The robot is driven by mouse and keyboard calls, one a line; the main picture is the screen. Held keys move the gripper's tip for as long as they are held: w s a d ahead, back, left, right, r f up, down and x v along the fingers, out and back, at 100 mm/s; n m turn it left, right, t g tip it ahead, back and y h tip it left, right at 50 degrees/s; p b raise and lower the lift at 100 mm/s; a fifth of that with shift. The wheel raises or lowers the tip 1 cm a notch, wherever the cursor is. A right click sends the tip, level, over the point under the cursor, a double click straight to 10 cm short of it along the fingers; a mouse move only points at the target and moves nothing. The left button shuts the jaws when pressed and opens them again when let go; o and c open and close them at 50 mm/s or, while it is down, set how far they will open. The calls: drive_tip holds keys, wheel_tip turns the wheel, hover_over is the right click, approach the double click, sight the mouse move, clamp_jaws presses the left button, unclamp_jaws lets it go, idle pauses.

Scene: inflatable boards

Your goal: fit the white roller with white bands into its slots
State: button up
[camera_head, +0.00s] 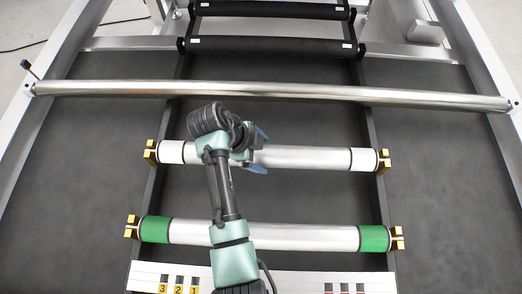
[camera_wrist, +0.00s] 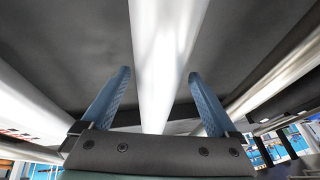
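The white roller with white bands (camera_head: 310,158) lies crosswise in the middle of the head view. Its white bands are near its two ends. Its ends are at the gold slotted brackets, left (camera_head: 151,151) and right (camera_head: 384,161); I cannot tell how deep they sit. My gripper (camera_head: 260,151) is at the roller, left of its middle, with one blue finger on each side. In the wrist view the roller (camera_wrist: 165,60) runs between the spread fingers (camera_wrist: 159,73), with gaps visible beside it. My arm hides part of the roller.
A roller with green bands (camera_head: 290,236) lies nearer, between gold brackets. A bare metal bar (camera_head: 280,92) crosses behind. Black rollers (camera_head: 270,46) are at the far end. A white panel with numbered labels (camera_head: 150,279) is at the front. Dark floor sheet (camera_head: 85,180) spreads on both sides.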

drive_tip(key=shift+s+f, duration=0.1)
drive_tip(key=shift+f, duration=0.05)
drive_tip(key=v, duration=1.3)
drive_tip(key=shift+d+p, duration=0.1)
drive_tip(key=shift+p, duration=0.25)
drive_tip(key=w+d+r+n+t+y, duration=0.15)
drive_tip(key=w+r+n+t, duration=0.4)
drive_tip(key=r, duration=0.85)
drive_tip(key=w+r+n+t+y, duration=0.35)
drive_tip(key=w+r+t, duration=0.35)
drive_tip(key=r, duration=0.7)
drive_tip(key=s+d+r+n+t+p, duration=0.1)
drive_tip(key=s+r+n+t, duration=0.2)
drive_tip(key=r, duration=0.6)
drive_tip(key=s+d+r+n+t, duration=0.2)
drive_tip(key=r+t, duration=0.2)
drive_tip(key=r, duration=0.5)
drive_tip(key=s+r+n+t, duration=0.1)
drive_tip(key=s+r, duration=0.3)
drive_tip(key=s+d+r+n+t, duration=0.1)
drive_tip(key=s+r+n+t, duration=0.1)
drive_tip(key=s+r, duration=0.2)
drive_tip(key=s+d+r+n+t, duration=0.1)
drive_tip(key=s+r+t, duration=0.1)
drive_tip(key=s+r, duration=0.1)
drive_tip(key=shift+s+r+t+p, duration=0.3)
drive_tip(key=shift+s+r, duration=0.1)
drive_tip(key=shift+r, duration=0.2)
